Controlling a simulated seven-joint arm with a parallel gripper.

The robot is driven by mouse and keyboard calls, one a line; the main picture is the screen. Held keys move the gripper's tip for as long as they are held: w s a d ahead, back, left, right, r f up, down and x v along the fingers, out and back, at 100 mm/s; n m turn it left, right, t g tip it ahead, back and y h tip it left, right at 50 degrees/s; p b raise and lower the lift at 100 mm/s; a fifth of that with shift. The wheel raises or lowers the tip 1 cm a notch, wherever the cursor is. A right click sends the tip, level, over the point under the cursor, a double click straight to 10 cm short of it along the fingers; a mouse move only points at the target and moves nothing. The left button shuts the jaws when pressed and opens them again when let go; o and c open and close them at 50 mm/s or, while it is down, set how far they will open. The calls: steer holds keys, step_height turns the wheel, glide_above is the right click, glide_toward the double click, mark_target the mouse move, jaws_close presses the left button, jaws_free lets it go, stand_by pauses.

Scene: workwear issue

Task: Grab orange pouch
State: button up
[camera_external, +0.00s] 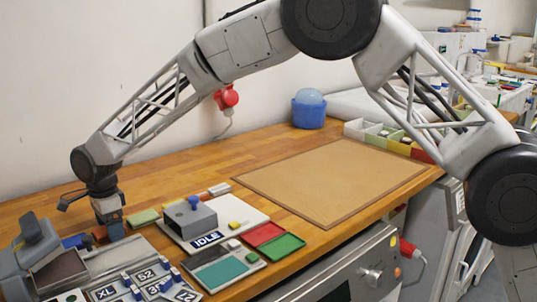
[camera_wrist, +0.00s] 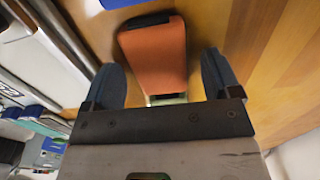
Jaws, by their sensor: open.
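The orange pouch (camera_wrist: 153,58) shows in the wrist view, lying on the wooden table, with a dark band along its far edge. My gripper (camera_wrist: 160,64) is open, with one dark blue finger on each side of the pouch and visible gaps between. In the external view my gripper (camera_external: 109,222) points down low over the left part of the table. The pouch is mostly hidden there behind the gripper.
Several labelled metal-and-blue holders (camera_external: 130,284) stand close in front of my gripper. Red (camera_external: 264,234) and green trays lie further right. A brown mat (camera_external: 330,180) is bare.

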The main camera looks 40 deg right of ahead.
steer(key=shift+c, duration=0.5)
steer(key=c, duration=0.9)
steer(key=shift+r, duration=0.1)
steer(key=shift+r, duration=0.8)
steer(key=shift+s+r, duration=0.1)
steer(key=shift+r, duration=0.85)
steer(key=s+d, duration=0.2)
steer(key=s, duration=0.2)
steer(key=s+d+r, duration=0.1)
steer(key=s+d, duration=0.1)
steer(key=s, duration=0.3)
steer(key=s+d, duration=0.2)
steer(key=s, duration=0.3)
steer(key=shift+s+d+r, duration=0.15)
steer(key=shift+s+d, duration=0.05)
steer(key=shift+d, duration=0.05)
